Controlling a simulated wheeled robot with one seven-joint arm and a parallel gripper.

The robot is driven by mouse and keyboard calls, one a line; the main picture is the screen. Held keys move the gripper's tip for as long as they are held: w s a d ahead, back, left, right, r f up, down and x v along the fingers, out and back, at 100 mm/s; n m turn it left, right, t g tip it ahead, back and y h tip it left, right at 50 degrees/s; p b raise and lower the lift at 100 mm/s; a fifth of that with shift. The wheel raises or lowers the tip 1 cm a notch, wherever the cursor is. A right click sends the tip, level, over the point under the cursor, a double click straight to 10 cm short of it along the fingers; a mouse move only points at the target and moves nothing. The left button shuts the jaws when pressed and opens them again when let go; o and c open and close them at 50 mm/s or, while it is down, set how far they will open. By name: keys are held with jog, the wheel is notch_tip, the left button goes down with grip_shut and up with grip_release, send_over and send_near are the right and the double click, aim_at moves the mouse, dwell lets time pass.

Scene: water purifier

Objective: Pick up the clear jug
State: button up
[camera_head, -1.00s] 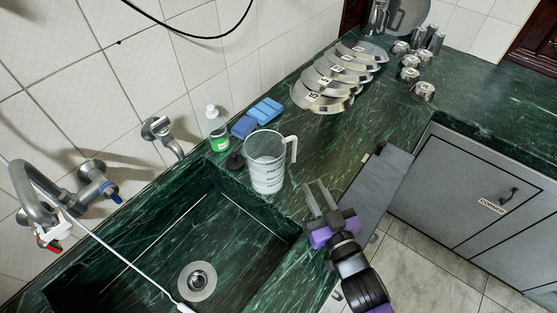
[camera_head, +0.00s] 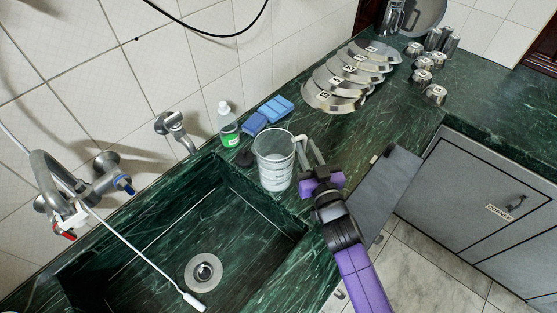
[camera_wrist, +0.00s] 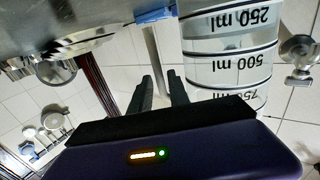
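The clear jug (camera_head: 273,163) stands upright on the green counter at the sink's back right corner. In the wrist view its body (camera_wrist: 228,55) shows upside down at upper right, with black volume marks. Its handle (camera_wrist: 152,62) appears as a pale upright bar. My gripper (camera_head: 311,154) is at the jug's right side, at the handle. In the wrist view my gripper (camera_wrist: 160,82) has its two fingers apart, and the handle lines up with the gap between them. Head view overlap hides exactly how far the fingers reach around the handle.
The sink (camera_head: 190,245) lies left of the jug. Metal lids (camera_head: 335,95) lie further back. A faucet (camera_head: 90,185) is at far left.

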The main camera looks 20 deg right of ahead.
jog(key=shift+w, duration=1.2)
grip_shut()
dwell(0.3)
jog(key=shift+r, duration=0.1)
